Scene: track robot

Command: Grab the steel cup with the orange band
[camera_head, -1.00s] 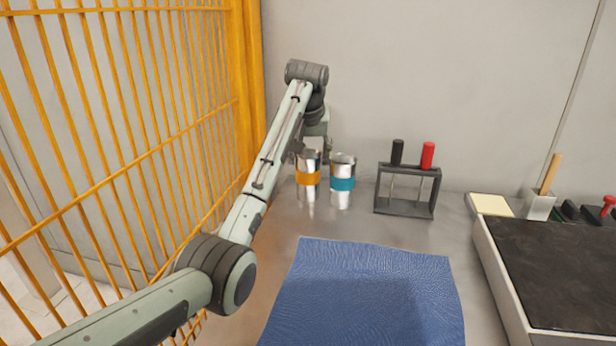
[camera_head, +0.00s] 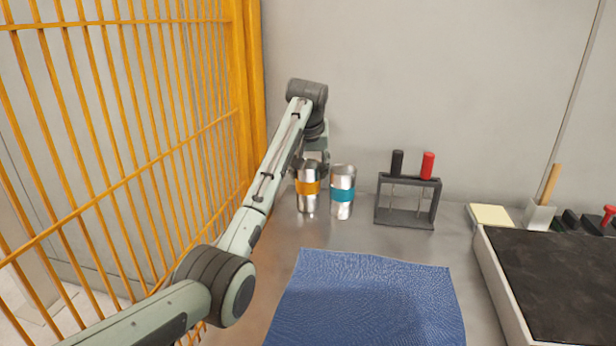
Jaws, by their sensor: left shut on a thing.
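The steel cup with the orange band (camera_head: 308,188) stands upright near the back left of the grey metal table. My left gripper (camera_head: 311,166) reaches it from behind and above and is shut on it near the rim. The arm and the cup hide part of the fingers. I cannot tell whether the cup's base touches the table. A steel cup with a teal band (camera_head: 342,194) stands close on its right. My right gripper is not in view.
A black rack (camera_head: 405,222) holds a black-handled and a red-handled tool. A blue mat (camera_head: 368,295) lies in front. A dark-topped tray (camera_head: 560,270) and a pale yellow block (camera_head: 491,215) are at right. Orange bars (camera_head: 130,150) stand close on the left.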

